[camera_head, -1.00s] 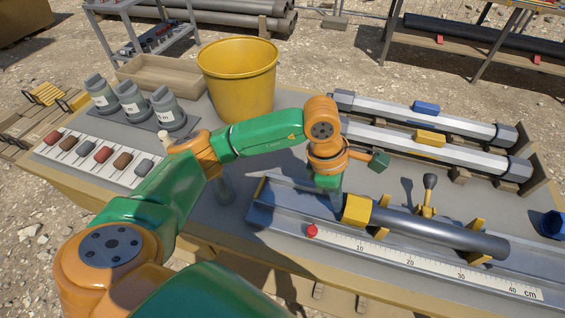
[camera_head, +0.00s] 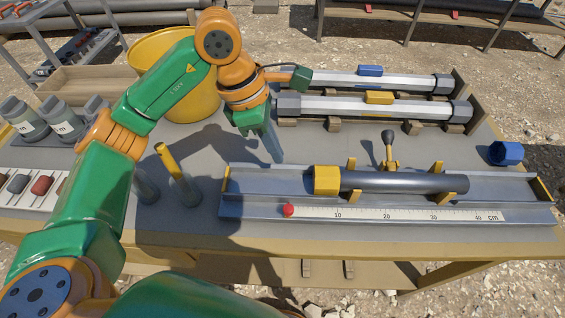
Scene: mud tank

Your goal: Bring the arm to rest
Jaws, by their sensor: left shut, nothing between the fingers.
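My left arm comes in from the left and reaches over the table (camera_head: 330,152). Its left gripper (camera_head: 273,152) points down behind the left part of the blue-grey trough (camera_head: 240,185). The fingers are shut and hold nothing. A dark tube (camera_head: 405,182) with a yellow end cap (camera_head: 326,180) lies along the trough on yellow supports. The gripper is apart from the cap, to its left and farther back. My right gripper is not in view.
A yellow bucket (camera_head: 190,100) stands behind my left arm. Two white tubes with hexagonal ends (camera_head: 375,82) lie at the back right. A yellow-topped upright stick (camera_head: 167,160) stands left of the trough. A blue hexagonal cap (camera_head: 506,153) sits at the right.

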